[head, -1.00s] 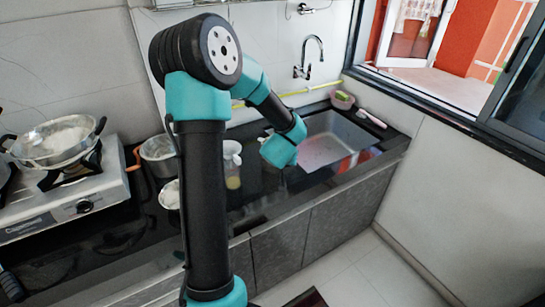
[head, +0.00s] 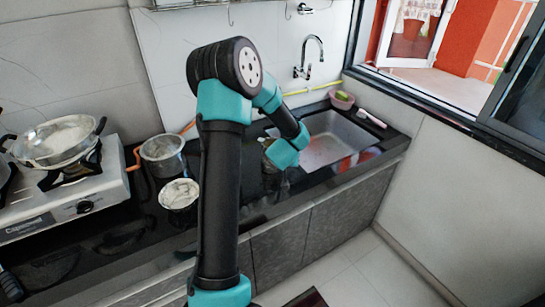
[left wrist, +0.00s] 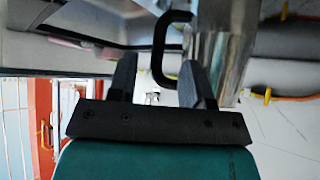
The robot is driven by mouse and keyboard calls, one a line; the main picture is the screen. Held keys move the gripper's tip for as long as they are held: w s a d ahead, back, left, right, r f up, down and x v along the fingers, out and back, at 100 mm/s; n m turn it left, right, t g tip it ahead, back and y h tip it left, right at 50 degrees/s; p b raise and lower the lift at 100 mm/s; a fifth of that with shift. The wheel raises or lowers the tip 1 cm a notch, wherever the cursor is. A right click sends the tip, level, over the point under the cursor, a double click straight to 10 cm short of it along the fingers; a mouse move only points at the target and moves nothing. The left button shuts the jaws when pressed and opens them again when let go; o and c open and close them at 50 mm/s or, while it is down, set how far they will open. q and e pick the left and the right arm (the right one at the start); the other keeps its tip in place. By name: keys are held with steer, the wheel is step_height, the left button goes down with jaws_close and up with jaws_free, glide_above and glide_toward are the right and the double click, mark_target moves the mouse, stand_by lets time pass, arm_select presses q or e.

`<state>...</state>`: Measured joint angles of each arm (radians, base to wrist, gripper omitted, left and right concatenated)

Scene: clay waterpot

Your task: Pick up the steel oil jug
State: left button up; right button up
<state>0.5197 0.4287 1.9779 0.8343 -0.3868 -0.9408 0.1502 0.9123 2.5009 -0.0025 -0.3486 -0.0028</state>
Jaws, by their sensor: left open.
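The steel oil jug (left wrist: 229,45) is a shiny metal cylinder in the left wrist view, cut off by the top edge. Its black looped handle (left wrist: 159,45) extends to its left. My left gripper (left wrist: 159,62) is open. The handle's upright bar shows between its two fingers, and the right finger overlaps the jug's side in the picture. I cannot tell whether they touch. In the head view only a small part of what seems to be the jug (head: 267,142) shows behind my arm, and the left fingers are hidden. My right gripper is not in view.
A sink (head: 328,140) lies right of my wrist, with a tap (head: 313,55) on the wall. A metal pot (head: 163,155) and a bowl of white stuff (head: 179,194) stand to the left on the black counter. Farther left is a gas stove (head: 65,207) with a pan (head: 60,142).

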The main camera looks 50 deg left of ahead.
arm_select(q)
steer(key=x, duration=0.5)
steer(key=shift+r, duration=0.1)
stand_by(0.3)
jaws_close()
steer(key=shift+w, duration=0.1)
stand_by(0.4)
